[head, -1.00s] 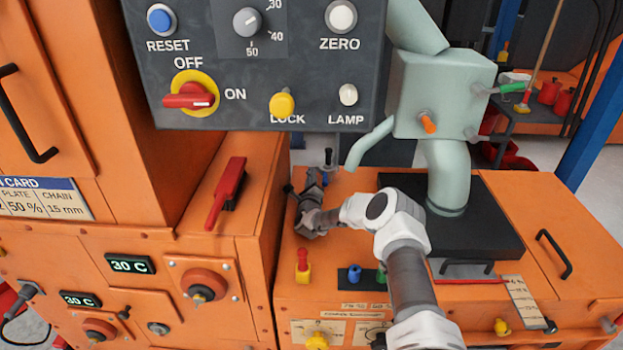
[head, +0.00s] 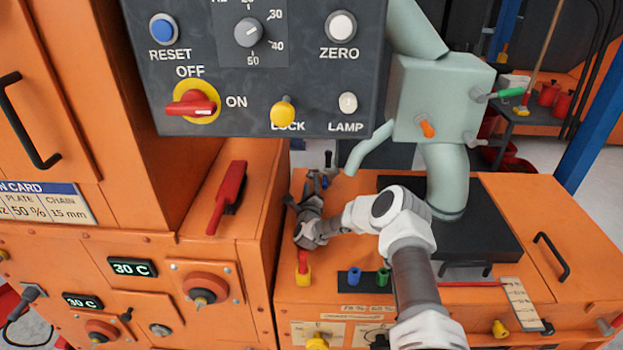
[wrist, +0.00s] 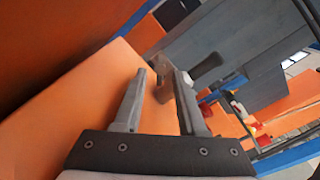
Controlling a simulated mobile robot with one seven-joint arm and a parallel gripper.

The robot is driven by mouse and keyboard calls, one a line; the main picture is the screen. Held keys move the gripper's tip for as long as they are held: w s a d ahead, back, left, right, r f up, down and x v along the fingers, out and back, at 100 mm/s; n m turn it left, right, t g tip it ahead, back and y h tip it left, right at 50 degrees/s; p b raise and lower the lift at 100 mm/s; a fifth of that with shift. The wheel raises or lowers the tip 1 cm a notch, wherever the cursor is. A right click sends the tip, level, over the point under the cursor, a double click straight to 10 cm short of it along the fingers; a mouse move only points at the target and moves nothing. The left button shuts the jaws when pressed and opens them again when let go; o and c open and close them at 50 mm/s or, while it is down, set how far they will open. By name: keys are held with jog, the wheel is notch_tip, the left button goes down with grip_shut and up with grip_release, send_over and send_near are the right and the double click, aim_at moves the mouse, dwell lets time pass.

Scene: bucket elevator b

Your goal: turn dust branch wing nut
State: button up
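The pale green dust duct (head: 445,95) has a box body, and a thin branch pipe (head: 370,145) curves down from its left side. An orange knob or nut (head: 427,129) sits on the box front, and a green-handled lever (head: 510,92) sticks out right. I cannot tell for certain which part is the wing nut. My gripper (head: 309,184) is over the orange cabinet top, left of and apart from the branch pipe. In the wrist view its fingers (wrist: 162,92) stand apart, with nothing clearly held. A dark handle-like part (wrist: 207,65) shows beyond the right finger.
A dark control panel (head: 300,75) hangs above my gripper. The orange cabinet wall with a red lever (head: 228,197) is close on the left. Red-yellow (head: 303,268), blue (head: 354,276) and green (head: 383,276) knobs stand in front. A black rod (head: 328,158) stands behind my gripper.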

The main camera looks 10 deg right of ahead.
jog(key=shift+s+a+p, duration=0.2)
jog(key=shift+s+p, duration=0.1)
jog(key=shift+s, duration=0.8)
jog(key=shift+s+a+p, duration=0.2)
jog(key=shift+s+p, duration=0.1)
jog(key=shift+s, duration=0.75)
